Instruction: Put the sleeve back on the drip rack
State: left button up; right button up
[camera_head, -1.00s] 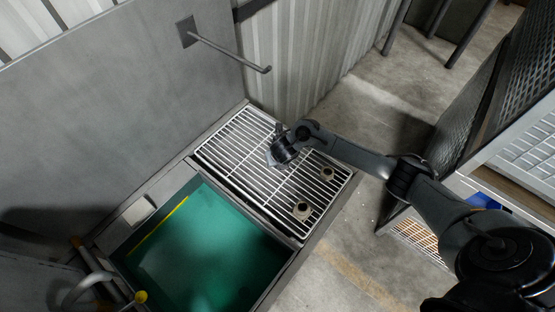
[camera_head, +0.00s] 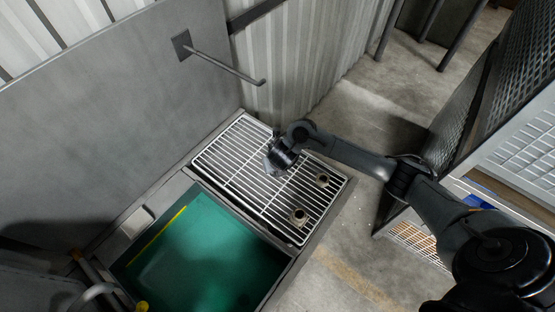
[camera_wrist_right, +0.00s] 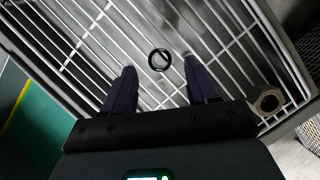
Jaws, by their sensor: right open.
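A dark ring (camera_wrist_right: 159,60), which looks like the sleeve seen end-on, is at the wire drip rack (camera_wrist_right: 83,62) in the right wrist view. It lies between the fingertips of my right gripper (camera_wrist_right: 159,66), with a gap on both sides. The right gripper is open and points down at the rack. In the head view my right gripper (camera_head: 274,168) is low over the middle of the drip rack (camera_head: 228,158) and hides the ring. My left gripper is not in view.
Two small metal fittings stand on the rack, one near the front edge (camera_head: 300,216) and one near the right side (camera_head: 322,180). A green-floored basin (camera_head: 205,250) adjoins the rack. A rod (camera_head: 225,66) sticks out from the back panel. A mesh-sided cabinet (camera_head: 465,110) stands at the right.

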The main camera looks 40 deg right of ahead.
jog(key=d+p+v, duration=0.1)
jog(key=p+v, duration=0.1)
jog(key=v, duration=0.4)
jog(key=s+a+m+t+y, duration=0.1)
jog(key=s+a+m, duration=0.3)
jog(key=a+m, duration=0.3)
jog(key=s+a+m+t+y, duration=0.1)
jog(key=s+a+m+y, duration=0.2)
jog(key=a, duration=0.6)
jog(key=s+d+r+m+g+h, duration=0.1)
jog(key=s+d+m, duration=0.1)
jog(key=s+m, duration=0.5)
jog(key=s+d+r+m+g+h, duration=0.1)
jog(key=s+d+r+m, duration=0.1)
jog(key=s+m, duration=0.6)
jog(key=d+m, duration=0.1)
jog(key=m, duration=0.3)
jog(key=shift+s+p, duration=0.25)
jog(key=shift+p, duration=0.1)
jog(key=shift+r, duration=0.1)
